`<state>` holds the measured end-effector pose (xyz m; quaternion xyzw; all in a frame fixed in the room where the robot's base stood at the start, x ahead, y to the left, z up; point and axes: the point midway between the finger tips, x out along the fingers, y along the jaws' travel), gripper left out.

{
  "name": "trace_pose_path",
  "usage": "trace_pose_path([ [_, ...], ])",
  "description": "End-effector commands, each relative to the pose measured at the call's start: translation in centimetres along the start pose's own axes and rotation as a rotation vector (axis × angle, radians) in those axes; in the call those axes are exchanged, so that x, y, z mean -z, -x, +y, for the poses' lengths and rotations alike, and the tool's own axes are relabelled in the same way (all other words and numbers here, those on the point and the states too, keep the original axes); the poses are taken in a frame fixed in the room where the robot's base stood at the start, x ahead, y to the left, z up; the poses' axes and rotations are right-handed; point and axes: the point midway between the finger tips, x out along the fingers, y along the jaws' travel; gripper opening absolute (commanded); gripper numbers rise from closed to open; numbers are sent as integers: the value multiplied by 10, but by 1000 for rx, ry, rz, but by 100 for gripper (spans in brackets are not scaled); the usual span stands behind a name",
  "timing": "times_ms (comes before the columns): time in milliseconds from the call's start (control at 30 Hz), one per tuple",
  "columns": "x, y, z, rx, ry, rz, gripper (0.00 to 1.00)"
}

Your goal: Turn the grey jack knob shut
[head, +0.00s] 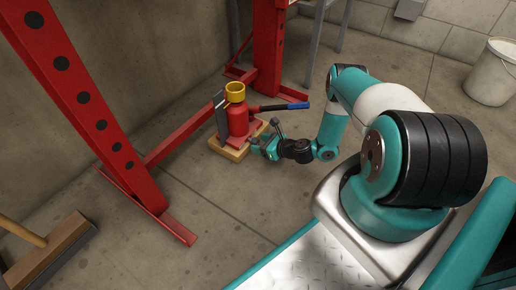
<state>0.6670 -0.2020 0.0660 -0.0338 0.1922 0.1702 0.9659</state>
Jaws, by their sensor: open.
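A red bottle jack (238,121) with a yellow top (235,91) stands upright on a wooden board (229,151) on the floor. A dark handle with a blue grip (298,106) sticks out from it to the right. The grey jack knob cannot be made out; it is small or hidden near the jack's base by my gripper. My gripper (264,138) is open, low down at the right side of the jack's base, close to it. Whether a finger touches the jack cannot be told.
A red press frame with a holed upright (75,83) and a second upright (268,45) stands around the jack, joined by a low red bar (180,134). A broom (48,248) lies at the lower left. A white bucket (492,75) stands at the right. The front floor is clear.

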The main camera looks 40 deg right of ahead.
Motion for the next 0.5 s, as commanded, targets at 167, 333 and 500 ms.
trace_pose_path([
  [167,1,-14,0,0,1,0,61],
  [333,0,-15,0,1,0,0,61],
  [500,0,-15,0,1,0,0,51],
])
